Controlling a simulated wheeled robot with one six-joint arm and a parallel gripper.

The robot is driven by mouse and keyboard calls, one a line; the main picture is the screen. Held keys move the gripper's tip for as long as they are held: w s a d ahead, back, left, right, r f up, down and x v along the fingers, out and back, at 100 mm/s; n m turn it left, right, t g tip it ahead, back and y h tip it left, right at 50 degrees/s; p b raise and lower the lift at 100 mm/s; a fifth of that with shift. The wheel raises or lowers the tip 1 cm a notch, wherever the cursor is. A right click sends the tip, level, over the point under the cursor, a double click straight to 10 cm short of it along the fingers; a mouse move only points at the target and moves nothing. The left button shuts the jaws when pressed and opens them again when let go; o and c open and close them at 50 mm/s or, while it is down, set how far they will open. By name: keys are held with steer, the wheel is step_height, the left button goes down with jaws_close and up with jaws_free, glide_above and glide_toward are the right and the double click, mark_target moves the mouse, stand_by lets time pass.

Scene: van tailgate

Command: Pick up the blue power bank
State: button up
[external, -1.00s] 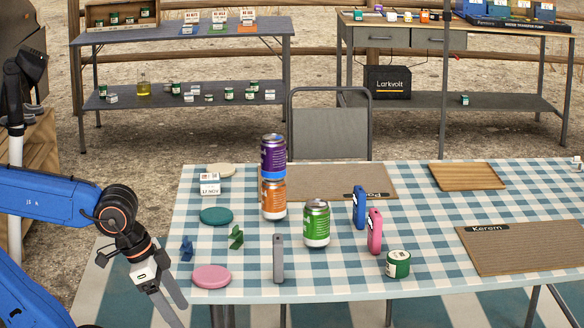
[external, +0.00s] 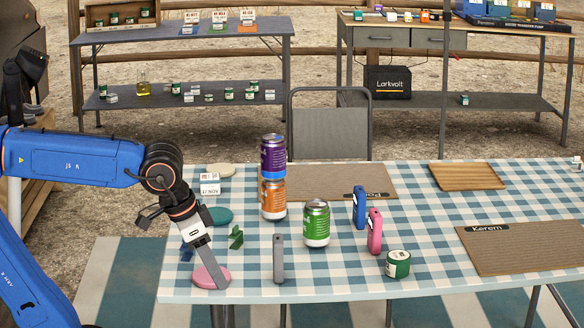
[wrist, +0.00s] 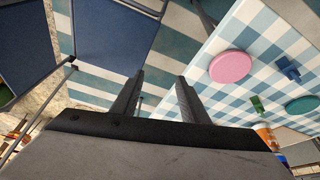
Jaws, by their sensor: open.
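The blue power bank (external: 359,207) stands upright on the checked tablecloth, right of the green can (external: 316,224) and just behind a pink power bank (external: 375,231) of similar shape. I cannot make it out in the wrist view. My gripper (external: 215,272) is at the table's left end, pointing down in front of the pink disc (external: 211,277), well left of the blue power bank. In the wrist view my gripper (wrist: 156,90) has its two fingers apart with nothing between them.
A grey upright block (external: 278,258), stacked purple and orange cans (external: 273,178) and the green can stand between my gripper and the blue power bank. A green-and-white tin (external: 398,264) stands at front right. A chair (external: 330,130) is behind the table.

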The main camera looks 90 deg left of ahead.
steer(key=w+a+r+n+y, duration=0.1)
steer(key=w+a+r+n, duration=0.15)
steer(key=w, duration=0.25)
steer(key=w+a+r+n, duration=0.1)
steer(key=w+a+r, duration=0.3)
steer(key=w, duration=0.1)
step_height(320, 180, up, 2)
steer(key=n+g+y, duration=0.2)
steer(key=n+g, duration=0.2)
steer(key=n, duration=0.8)
glide_above(361, 191)
steer(key=d, duration=0.4)
steer(key=shift+y, duration=0.3)
steer(key=x, duration=1.1)
steer(key=shift+x, duration=2.65)
steer(key=shift+s, duration=0.1)
steer(key=shift+c, duration=0.3)
steer(key=shift+r, duration=0.1)
jaws_close()
